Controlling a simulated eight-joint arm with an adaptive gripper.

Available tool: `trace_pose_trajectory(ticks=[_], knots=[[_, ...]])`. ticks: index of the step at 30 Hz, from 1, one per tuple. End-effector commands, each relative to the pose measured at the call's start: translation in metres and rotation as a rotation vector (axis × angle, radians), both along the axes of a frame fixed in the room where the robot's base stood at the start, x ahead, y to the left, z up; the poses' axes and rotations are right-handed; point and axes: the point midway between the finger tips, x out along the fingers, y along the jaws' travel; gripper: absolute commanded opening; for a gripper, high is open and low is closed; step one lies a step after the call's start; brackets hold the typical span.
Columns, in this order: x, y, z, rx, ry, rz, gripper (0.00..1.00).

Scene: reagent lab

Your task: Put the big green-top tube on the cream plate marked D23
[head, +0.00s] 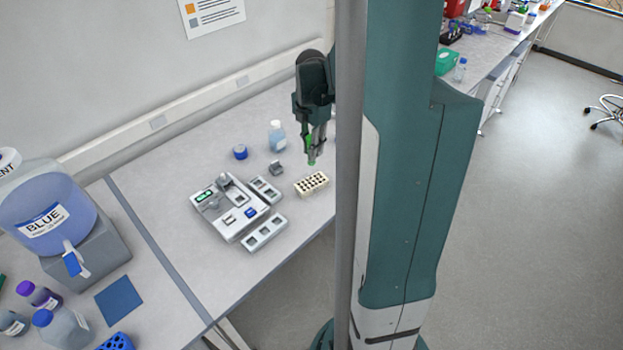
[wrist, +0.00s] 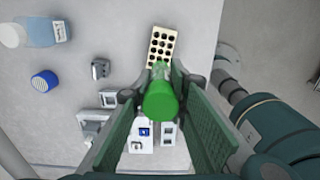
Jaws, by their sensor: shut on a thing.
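My gripper (head: 314,150) is shut on the big green-top tube (wrist: 160,98), whose green cap faces the camera between the fingers in the wrist view. In the head view only small green parts of the tube (head: 311,162) show at the fingertips. A cream plate with rows of dark holes (head: 312,184) lies on the bench just below my gripper in the head view. In the wrist view the cream plate (wrist: 151,60) is just beyond the tube, partly hidden by it. No D23 marking is legible. Whether the tube touches the plate cannot be told.
A grey instrument (head: 226,208) with small grey racks (head: 265,232) stands left of the plate. The bench's front edge is close to the plate.

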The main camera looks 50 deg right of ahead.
Motion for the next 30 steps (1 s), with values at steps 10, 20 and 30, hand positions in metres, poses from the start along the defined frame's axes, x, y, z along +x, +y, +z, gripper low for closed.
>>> trace_pose_trajectory(ticks=[10,20,30], knots=[[0.001,0.000,-0.034,0.000,0.000,0.000,0.05],[0.000,0.000,-0.057,0.000,0.000,0.000,0.05],[0.000,0.000,-0.058,0.000,0.000,0.000,0.05]])
